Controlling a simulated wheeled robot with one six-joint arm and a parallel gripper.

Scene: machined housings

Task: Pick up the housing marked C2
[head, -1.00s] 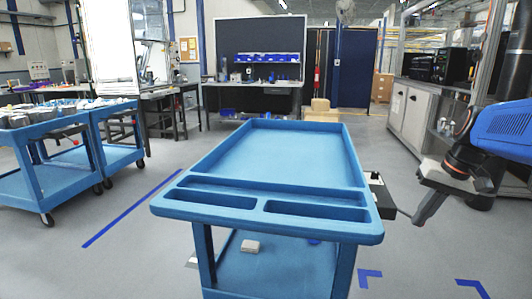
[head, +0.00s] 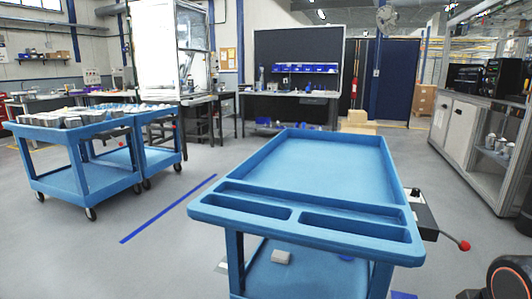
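Several grey machined parts (head: 75,117) sit on top of the left blue cart (head: 60,135) in the head view. They are small and far off, and no mark such as C2 can be read on any of them. More pale parts (head: 150,108) sit on the second blue cart behind it. My wrist, dark with an orange ring, shows in the bottom right corner. Only a grey sliver of my gripper (head: 472,295) shows at the bottom edge, far from the parts; its fingers are cut off by the frame.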

